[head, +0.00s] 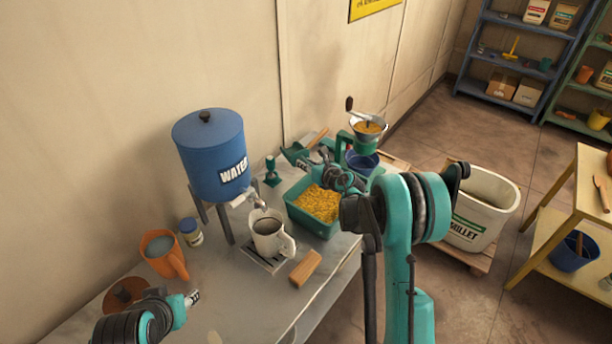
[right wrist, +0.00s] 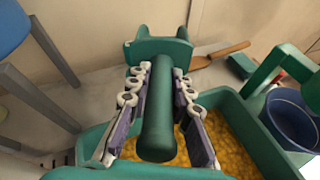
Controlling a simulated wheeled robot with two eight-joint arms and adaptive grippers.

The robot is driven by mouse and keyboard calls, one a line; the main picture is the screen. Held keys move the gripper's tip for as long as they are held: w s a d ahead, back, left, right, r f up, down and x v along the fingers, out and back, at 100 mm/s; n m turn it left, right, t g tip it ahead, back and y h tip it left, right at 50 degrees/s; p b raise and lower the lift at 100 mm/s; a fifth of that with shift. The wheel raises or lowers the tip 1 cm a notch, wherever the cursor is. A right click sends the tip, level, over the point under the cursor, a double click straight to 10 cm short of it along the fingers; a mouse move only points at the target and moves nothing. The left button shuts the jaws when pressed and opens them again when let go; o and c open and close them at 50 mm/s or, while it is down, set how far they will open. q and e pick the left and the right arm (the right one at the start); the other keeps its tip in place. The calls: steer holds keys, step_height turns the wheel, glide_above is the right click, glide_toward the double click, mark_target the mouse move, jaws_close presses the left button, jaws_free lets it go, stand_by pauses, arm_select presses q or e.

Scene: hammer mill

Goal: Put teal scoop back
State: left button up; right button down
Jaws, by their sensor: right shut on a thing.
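The teal scoop (right wrist: 157,115) has its handle between the two fingers of my right gripper (right wrist: 160,105), which is shut on it. In the head view the scoop's head (head: 294,153) shows beyond my right gripper (head: 311,168), near the wall. The scoop is over or just behind the far edge of a teal bin (head: 325,232) of yellow grain; I cannot tell its exact height. My left gripper (head: 192,298) is at the lower left over the table, apart from the objects; its jaw opening is unclear.
A blue water dispenser (head: 208,158) stands left of the bin, with a white jug (head: 270,238) under its tap. A green mill (head: 362,142) and blue bowl (head: 360,164) stand behind the bin.

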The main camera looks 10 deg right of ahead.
step_height(320, 180, down, 4)
steer(key=shift+b, duration=0.75)
steer(key=shift+f+b, duration=0.65)
steer(key=shift+b, duration=0.05)
steer(key=c, duration=1.4)
jaws_free()
steer(key=shift+r, duration=0.1)
steer(key=shift+o, duration=0.2)
